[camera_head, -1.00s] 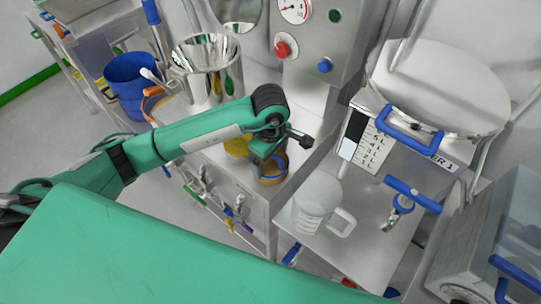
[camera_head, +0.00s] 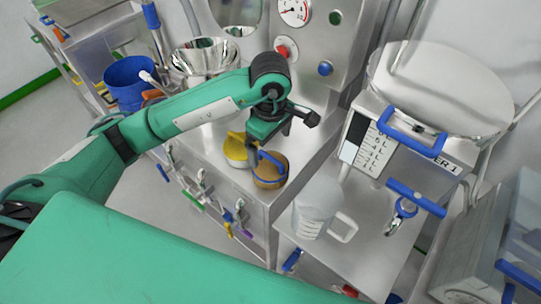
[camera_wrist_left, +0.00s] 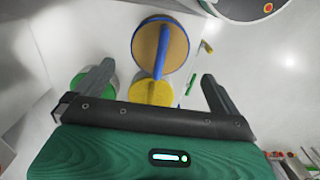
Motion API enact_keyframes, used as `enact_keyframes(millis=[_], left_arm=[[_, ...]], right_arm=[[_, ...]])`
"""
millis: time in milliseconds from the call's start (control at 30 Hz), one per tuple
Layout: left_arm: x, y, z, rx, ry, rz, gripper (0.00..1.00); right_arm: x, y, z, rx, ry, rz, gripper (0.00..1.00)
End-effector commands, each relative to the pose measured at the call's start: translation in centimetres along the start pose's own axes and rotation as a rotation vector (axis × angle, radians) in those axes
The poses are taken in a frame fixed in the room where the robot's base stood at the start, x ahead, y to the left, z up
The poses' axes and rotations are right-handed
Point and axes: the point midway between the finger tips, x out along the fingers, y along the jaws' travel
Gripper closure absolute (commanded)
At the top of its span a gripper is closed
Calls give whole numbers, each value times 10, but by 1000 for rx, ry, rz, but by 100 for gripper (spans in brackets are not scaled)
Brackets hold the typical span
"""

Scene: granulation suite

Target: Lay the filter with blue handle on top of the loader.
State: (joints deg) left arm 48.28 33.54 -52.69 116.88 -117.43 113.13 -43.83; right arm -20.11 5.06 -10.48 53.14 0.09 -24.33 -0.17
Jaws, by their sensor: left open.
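The filter with blue handle (camera_head: 269,176) is a round brown-orange disc on the steel cabinet top. It also shows in the left wrist view (camera_wrist_left: 147,48), with its blue handle across the face. My left gripper (camera_head: 282,136) is open and empty above the filter. In the left wrist view its fingers (camera_wrist_left: 158,72) stand apart on either side of the blue handle's lower end, not closed on it. The likely loader is the steel unit at right, labelled "ER 1" with the start hidden; its round top (camera_head: 440,88) carries a blue handle.
A yellow filter (camera_head: 236,151) sits beside the brown one, and a green one (camera_wrist_left: 89,84) is close by in the wrist view. A clear jug (camera_head: 313,207) stands on the lower steel surface. A steel bowl (camera_head: 204,58) and a blue bucket (camera_head: 126,90) are at left.

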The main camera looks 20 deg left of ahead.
Motion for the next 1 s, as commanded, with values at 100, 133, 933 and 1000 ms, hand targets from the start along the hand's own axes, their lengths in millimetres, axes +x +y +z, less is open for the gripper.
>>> enact_keyframes(millis=[100, 133, 933, 1000], left_arm=[[-21, 1, -1, 0, 2, 4, 0], [-24, 1, -1, 0, 1, 3, 0], [-41, 0, 0, -1, 0, -1, 0], [-41, 0, 0, -1, 0, -1, 0]], right_arm=[[1, 1, -8, 0, 12, 1, 100], [0, 1, -9, 1, 12, 1, 100], [0, 5, -6, 0, 7, 6, 100], [0, 5, -8, 0, 9, 5, 100]])
